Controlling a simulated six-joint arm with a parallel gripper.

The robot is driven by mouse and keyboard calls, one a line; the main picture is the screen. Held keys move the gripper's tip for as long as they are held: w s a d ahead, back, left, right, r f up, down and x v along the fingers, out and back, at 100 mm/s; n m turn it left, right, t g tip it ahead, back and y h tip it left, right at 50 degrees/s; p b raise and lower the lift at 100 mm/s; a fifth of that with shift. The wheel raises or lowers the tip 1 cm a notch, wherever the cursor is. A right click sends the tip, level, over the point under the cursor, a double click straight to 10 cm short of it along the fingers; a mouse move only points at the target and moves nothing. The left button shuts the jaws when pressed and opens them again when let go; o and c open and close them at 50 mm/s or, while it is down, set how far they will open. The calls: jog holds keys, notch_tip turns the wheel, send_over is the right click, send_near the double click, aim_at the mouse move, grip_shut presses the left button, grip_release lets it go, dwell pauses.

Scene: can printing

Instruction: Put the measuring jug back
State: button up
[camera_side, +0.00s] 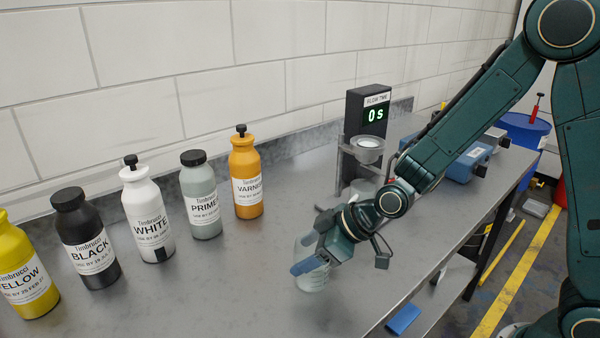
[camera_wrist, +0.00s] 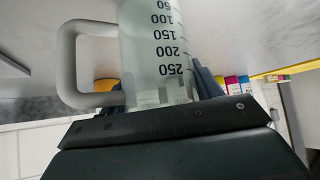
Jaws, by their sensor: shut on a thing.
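The measuring jug (camera_wrist: 160,40) is clear, with dark scale marks up to 250 and a whitish handle on the left in the wrist view. It also shows in the side view (camera_side: 314,279), low over the bench near its front edge. My gripper (camera_side: 305,262) is shut on the jug, its blue fingers on either side of it. In the wrist view the fingers are partly hidden behind the jug. I cannot tell whether the jug's base touches the bench.
Yellow (camera_side: 30,280), black (camera_side: 85,245), white (camera_side: 148,225), primer (camera_side: 201,205) and varnish (camera_side: 246,185) bottles stand along the wall at left. A flow-time stand (camera_side: 367,125) reading 0 s is behind my wrist. The bench middle (camera_side: 220,280) is clear.

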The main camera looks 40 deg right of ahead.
jog(key=shift+f, duration=0.15)
jog(key=o, duration=1.1)
jog(key=shift+c, duration=0.2)
jog(key=shift+r, duration=0.2)
jog(key=shift+s+d+r, duration=0.2)
jog(key=shift+r, duration=0.05)
jog(key=v, duration=1.1)
jog(key=shift+s+d, duration=0.1)
